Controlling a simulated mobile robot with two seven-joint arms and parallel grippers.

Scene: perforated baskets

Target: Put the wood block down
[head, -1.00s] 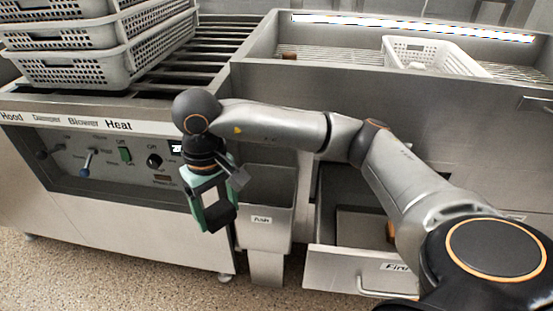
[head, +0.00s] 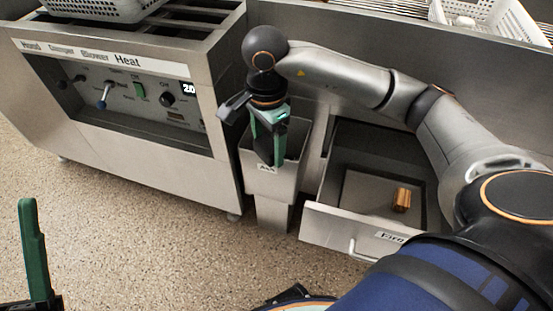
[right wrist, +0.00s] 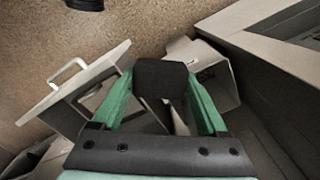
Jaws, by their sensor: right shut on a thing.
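My right gripper (head: 268,145) points down at the labelled bin (head: 286,178) in the head view. In the right wrist view its green fingers (right wrist: 160,98) are shut on a dark, nearly black block (right wrist: 160,76); I cannot tell from its look whether it is wood. The block is hard to make out in the head view. A brown wood-coloured block (head: 402,199) lies in the open drawer (head: 352,229), apart from the gripper. One green finger of my left gripper (head: 33,250) shows at the lower left; its other finger is hidden or out of view.
A control panel with knobs (head: 125,92) stands left of the bin. A grey perforated basket (head: 105,10) sits on the grate above it. A white basket (head: 495,17) stands at the upper right. Speckled floor (head: 130,220) is open in front.

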